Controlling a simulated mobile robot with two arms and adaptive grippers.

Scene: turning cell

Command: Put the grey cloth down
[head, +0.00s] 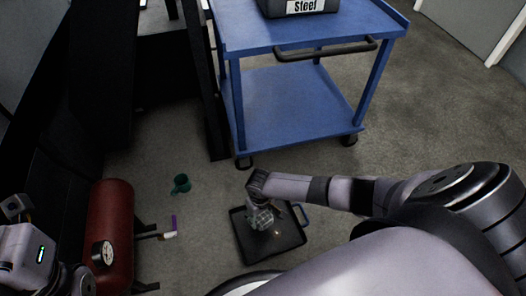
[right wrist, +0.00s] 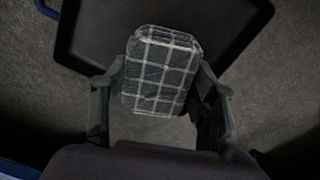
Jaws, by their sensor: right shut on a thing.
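The grey cloth (right wrist: 160,72) is a checked, folded pad with pale lines. In the right wrist view it sits between the two fingers of my right gripper (right wrist: 162,100), which is shut on it. In the head view the cloth (head: 262,218) shows small under my right gripper (head: 262,207), over a black tray (head: 285,238) on the floor. I cannot tell whether the cloth touches the tray. The left arm's edge shows at the lower left of the head view, but its fingers are not in view.
A blue cart (head: 290,105) with a box marked "Steel" (head: 300,7) stands behind the tray. A green mug (head: 181,184) and a small purple-and-white item (head: 170,232) are on the floor left of the tray. A red tank (head: 110,230) stands farther left. Floor right of the cart is clear.

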